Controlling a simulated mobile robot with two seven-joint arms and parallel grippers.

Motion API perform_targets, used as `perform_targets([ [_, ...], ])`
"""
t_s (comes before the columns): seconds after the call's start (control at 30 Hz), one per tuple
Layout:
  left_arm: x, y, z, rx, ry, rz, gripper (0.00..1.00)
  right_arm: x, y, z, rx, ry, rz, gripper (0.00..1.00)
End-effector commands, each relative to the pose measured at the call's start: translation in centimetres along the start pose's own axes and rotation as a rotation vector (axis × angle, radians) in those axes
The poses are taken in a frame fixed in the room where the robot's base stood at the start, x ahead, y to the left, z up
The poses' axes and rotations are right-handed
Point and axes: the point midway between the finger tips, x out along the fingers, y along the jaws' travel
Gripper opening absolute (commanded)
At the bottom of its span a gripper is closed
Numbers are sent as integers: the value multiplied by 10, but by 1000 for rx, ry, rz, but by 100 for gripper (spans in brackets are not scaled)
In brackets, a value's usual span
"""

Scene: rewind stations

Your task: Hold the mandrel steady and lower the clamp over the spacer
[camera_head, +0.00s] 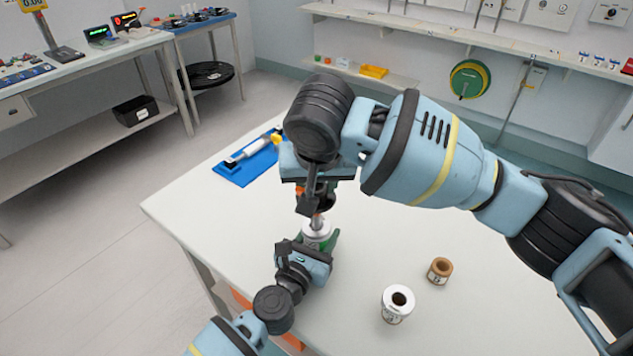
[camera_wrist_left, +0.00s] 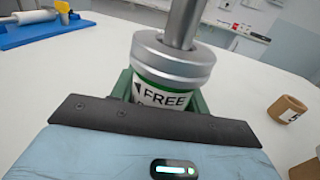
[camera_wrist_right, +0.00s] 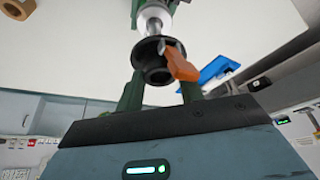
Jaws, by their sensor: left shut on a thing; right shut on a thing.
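The black clamp (camera_head: 327,204) with an orange lever is held by my right gripper (camera_head: 316,192) above the mandrel. In the right wrist view the clamp (camera_wrist_right: 149,60) sits between the green fingers, its lever pointing to the lower right. The mandrel's bright metal shaft (camera_wrist_left: 184,22) stands upright; whether its tip is inside the clamp I cannot tell. A silver ring (camera_wrist_left: 172,62) surrounds the shaft above a part labelled FREE (camera_wrist_left: 165,97); I cannot tell if this ring is the spacer. My left gripper (camera_head: 318,243) is shut around the labelled part.
A white roll (camera_head: 396,305) and a brown roll (camera_head: 439,270) stand on the white table (camera_head: 375,235) at right. A blue tray (camera_head: 246,165) with a white-and-silver tool lies at the table's far left. My right forearm crosses above the table's right side.

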Motion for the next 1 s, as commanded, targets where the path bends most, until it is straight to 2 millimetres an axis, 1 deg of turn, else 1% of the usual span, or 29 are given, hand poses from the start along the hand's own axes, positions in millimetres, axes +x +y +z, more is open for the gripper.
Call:
perform_targets([
  [0.67, 0, 0, 0, 0, 1, 0, 16, 0, 0, 0, 1, 1, 1, 10],
  [1.0, 0, 0, 0, 0, 1, 0, 16, 6, 0, 3, 1, 0, 1, 10],
])
